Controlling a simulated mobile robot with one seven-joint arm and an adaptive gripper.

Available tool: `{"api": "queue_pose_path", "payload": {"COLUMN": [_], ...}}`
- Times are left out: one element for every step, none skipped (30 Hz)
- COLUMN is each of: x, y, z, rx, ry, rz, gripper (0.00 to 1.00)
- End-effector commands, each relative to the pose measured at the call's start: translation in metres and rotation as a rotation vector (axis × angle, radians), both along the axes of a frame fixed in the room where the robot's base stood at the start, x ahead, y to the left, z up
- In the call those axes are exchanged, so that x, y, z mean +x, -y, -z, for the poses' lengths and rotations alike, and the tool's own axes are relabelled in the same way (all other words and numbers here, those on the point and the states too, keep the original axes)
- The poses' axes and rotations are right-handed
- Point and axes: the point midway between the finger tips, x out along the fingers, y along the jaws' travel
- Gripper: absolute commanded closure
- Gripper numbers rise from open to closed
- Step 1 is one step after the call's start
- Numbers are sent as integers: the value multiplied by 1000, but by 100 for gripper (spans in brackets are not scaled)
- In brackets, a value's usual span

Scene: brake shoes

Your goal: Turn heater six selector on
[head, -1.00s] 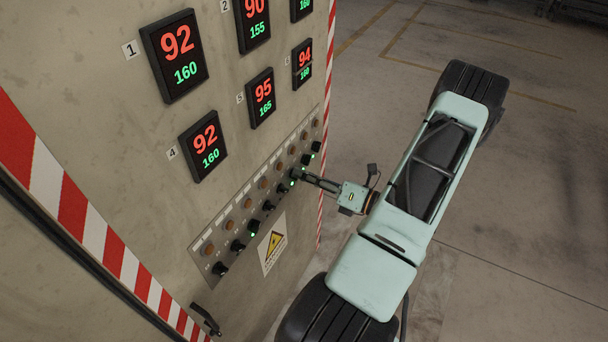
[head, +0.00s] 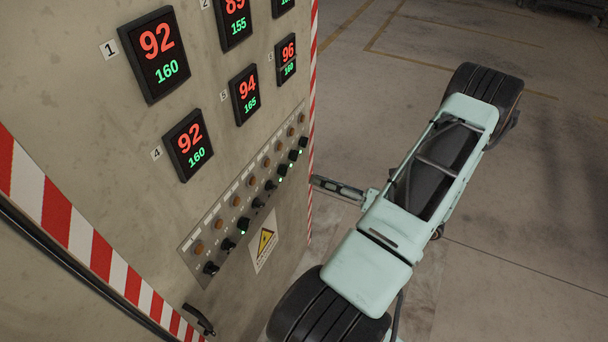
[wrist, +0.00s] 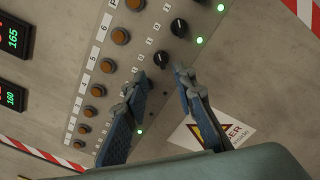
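The heater six selector (wrist: 160,58) is a black knob in line with the label 6 and its orange lamp (wrist: 121,36) in the wrist view. In the head view it is one of the row's right-hand knobs (head: 283,170). I cannot read its angle, and a finger covers the spot beside it in the wrist view. My gripper (wrist: 163,78) is open and empty, its fingertips apart on either side of the line to this knob. Green lights glow near the right-hand knobs.
The grey cabinet carries red-and-white striped edges, numbered displays such as display six (head: 287,58), and a yellow warning sign (head: 264,243) below the knobs. A black handle (head: 199,319) sticks out at the lower left. Open floor lies to the right.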

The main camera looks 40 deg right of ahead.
Motion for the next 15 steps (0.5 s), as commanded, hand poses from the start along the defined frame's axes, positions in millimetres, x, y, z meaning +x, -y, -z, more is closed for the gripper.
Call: {"api": "queue_pose_path", "payload": {"x": [-8, -12, -16, -19, -21, -24, -26, -27, -28, -28, -28, -28, -28, -28, -28], "y": [4, 6, 8, 8, 9, 10, 11, 11, 12, 12, 12, 12, 12, 12, 12], "z": [1, 0, 0, 0, 0, 0, 0, 0, 0, 0, 0, 0, 0, 0, 0], "rx": [-2, -1, -1, -1, 0, 0, 0, 0, 0, 0, 0, 0, 0, 0, 0], "ry": [-2, 0, 1, 1, 0, 0, 0, -1, 0, 0, 0, 0, 0, 0, 0], "rz": [2, 2, 2, 1, 0, 0, 0, 1, 0, 0, 0, 0, 0, 0, 0], "gripper": [75, 75, 75, 75, 75, 75, 75, 75, 75, 75, 75, 75, 75, 75, 75]}}
